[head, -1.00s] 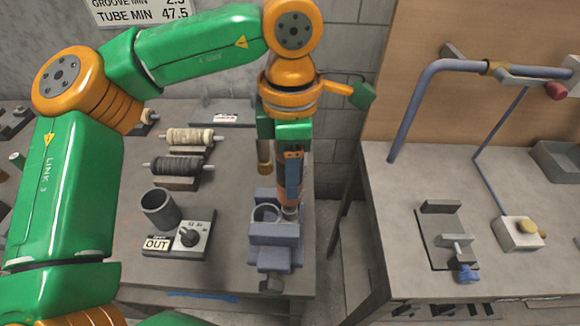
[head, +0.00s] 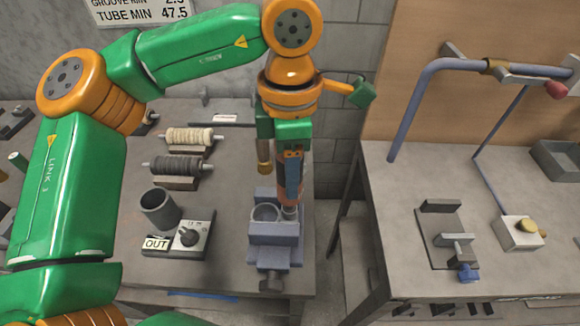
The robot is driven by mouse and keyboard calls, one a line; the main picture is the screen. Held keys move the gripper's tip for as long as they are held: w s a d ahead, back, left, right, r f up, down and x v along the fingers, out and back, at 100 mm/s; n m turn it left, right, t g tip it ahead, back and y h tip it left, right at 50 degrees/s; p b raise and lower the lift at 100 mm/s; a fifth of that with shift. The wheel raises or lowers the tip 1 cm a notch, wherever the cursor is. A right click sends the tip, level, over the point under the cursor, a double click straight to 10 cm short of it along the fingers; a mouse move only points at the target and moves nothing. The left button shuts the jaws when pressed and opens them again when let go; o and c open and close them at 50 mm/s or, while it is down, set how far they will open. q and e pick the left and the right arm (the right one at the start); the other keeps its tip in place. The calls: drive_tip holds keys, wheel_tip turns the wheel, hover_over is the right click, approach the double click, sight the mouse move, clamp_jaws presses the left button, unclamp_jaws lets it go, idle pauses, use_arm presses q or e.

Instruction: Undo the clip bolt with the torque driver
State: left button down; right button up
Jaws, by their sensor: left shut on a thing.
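My left gripper (head: 290,148) is shut on the torque driver (head: 289,178), a dark blue-grey and orange tool held upright, tip down. The driver's lower end is at the right side of a grey ring (head: 265,213), which sits in a blue-grey vise (head: 275,238) at the bench's front right. The clip bolt itself cannot be made out; the driver's tip and a small pale cylindrical part (head: 290,212) are where it meets the ring. Whether the tip is seated on the bolt is too small to tell. My right gripper is not in view.
Left of the vise stand a dark open cup (head: 159,210) and a control box (head: 190,235) beside an OUT label (head: 156,244). Two wound rollers (head: 180,166) lie farther back. A gap separates this bench from the right one, which carries a blue pipe (head: 415,100) and fixtures.

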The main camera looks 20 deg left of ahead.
use_arm(q)
drive_tip(key=shift+s+f+b, duration=0.1)
drive_tip(key=shift+f+b, duration=0.2)
drive_tip(key=shift+b, duration=0.1)
idle(0.8)
drive_tip(key=shift+r, duration=0.1)
idle(2.9)
idle(1.3)
drive_tip(key=shift+w+r+p, duration=0.2)
drive_tip(key=shift+r+p, duration=0.75)
drive_tip(key=shift+p, duration=0.2)
wheel_tip(320, 180, up, 4)
drive_tip(key=p, duration=0.4)
drive_tip(key=shift+s, duration=0.1)
